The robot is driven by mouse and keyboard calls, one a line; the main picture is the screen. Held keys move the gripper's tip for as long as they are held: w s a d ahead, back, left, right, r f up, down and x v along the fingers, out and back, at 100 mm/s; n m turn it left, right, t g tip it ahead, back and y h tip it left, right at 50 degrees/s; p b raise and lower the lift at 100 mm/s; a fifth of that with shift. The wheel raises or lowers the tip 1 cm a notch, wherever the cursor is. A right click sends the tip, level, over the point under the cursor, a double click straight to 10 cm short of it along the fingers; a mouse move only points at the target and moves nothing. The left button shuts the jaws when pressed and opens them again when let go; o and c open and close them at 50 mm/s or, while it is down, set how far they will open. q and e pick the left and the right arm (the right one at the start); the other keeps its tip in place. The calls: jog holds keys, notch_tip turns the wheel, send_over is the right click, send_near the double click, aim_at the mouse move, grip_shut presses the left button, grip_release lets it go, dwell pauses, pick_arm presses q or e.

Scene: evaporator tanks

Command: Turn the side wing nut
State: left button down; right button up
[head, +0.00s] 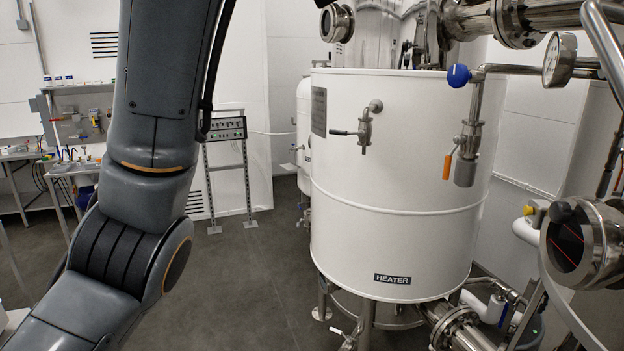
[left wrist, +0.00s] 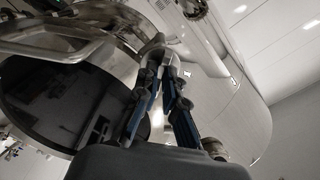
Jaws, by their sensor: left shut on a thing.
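In the left wrist view my left gripper (left wrist: 162,68) reaches up from the bottom, its two blue-and-black fingers converging at the tips. The fingertips are shut on a small metal piece (left wrist: 157,46) beside the rim of a round hatch; it appears to be the side wing nut, mostly hidden between the fingers. The round hatch (left wrist: 62,105) has a shiny metal rim and a dark, reflective face. In the head view my left arm rises through the left side and its gripper is out of the frame. My right gripper shows in neither view.
A metal bar handle (left wrist: 60,50) crosses the hatch. A pale tank wall (left wrist: 225,100) curves to the right of the fingers. In the head view a white heater tank (head: 400,180) with valves and pipes stands right of centre, and grey floor (head: 250,280) lies open left of it.

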pick_arm(q)
jog(key=shift+f+n, duration=0.1)
jog(key=shift+n, duration=0.2)
jog(key=shift+n, duration=1)
jog(key=shift+n, duration=1.1)
jog(key=shift+n+b, duration=0.3)
jog(key=shift+n, duration=0.8)
